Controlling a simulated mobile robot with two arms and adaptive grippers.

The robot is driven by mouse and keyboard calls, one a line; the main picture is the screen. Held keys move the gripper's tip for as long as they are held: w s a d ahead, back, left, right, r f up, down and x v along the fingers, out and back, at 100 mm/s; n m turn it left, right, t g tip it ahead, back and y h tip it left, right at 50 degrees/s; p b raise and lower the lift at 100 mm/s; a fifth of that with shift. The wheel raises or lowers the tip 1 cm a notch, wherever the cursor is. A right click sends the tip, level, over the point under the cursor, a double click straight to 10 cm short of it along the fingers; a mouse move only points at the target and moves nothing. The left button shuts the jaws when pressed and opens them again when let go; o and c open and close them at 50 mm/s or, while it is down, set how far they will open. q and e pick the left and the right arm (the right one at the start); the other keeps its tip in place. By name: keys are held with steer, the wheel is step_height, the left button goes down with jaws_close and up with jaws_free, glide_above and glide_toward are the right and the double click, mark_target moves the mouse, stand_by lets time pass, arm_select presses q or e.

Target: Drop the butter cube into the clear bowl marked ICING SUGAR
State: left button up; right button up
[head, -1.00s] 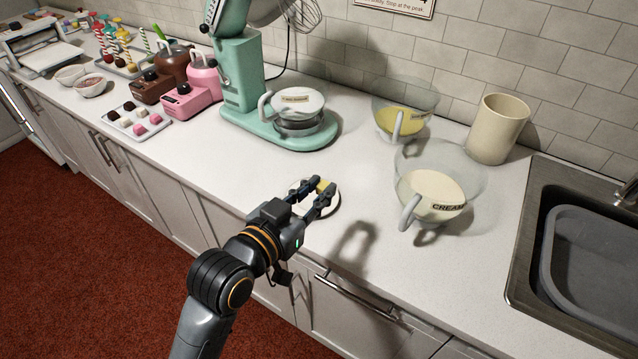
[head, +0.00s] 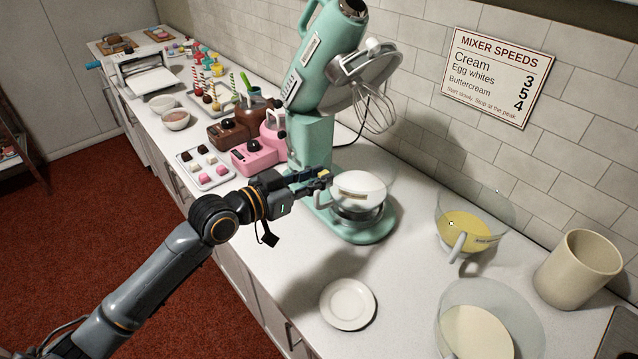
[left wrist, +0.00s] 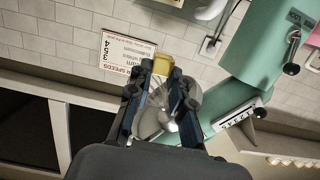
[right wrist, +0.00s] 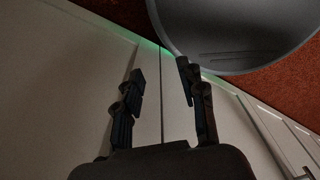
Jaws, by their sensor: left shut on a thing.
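My left gripper (head: 321,175) is shut on the small yellow butter cube (head: 325,173), held in the air just left of the bowl on the mixer. The cube also shows between the fingertips in the left wrist view (left wrist: 163,62). The clear bowl (head: 376,187) on the mixer has white contents, a handle on its left and a small label too small to read. Another clear bowl with yellow contents (head: 468,228) and one with cream contents (head: 478,335) stand to the right. My right gripper (right wrist: 160,72) is open and empty in its wrist view.
The green stand mixer (head: 318,140) rises behind my left gripper, its whisk (head: 375,108) raised above the bowl. An empty white plate (head: 348,303) lies near the counter edge. A beige crock (head: 578,270) stands at right. The counter around the plate is clear.

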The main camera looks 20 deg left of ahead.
mark_target(351, 191)
arm_select(q)
steer(key=b+x, duration=0.1)
steer(key=x, duration=0.2)
steer(key=f+b+x, duration=0.1)
steer(key=x, duration=0.2)
steer(key=b+x, duration=0.1)
steer(key=x, duration=0.2)
steer(key=shift+s+d+f, duration=0.1)
steer(key=shift+f, duration=0.15)
steer(key=shift+b+x, duration=0.4)
steer(key=shift+x, duration=0.65)
arm_select(e)
steer(key=shift+w+d+f, duration=0.1)
steer(key=shift+w+f, duration=0.1)
steer(key=shift+f, duration=0.45)
steer(key=shift+w+d+f, duration=0.1)
steer(key=shift+w+f, duration=0.1)
steer(key=shift+f, duration=0.5)
steer(key=shift+w+d+f, duration=0.1)
steer(key=shift+w+f, duration=0.1)
steer(key=shift+f, duration=0.45)
arm_select(q)
steer(key=shift+f, duration=0.1)
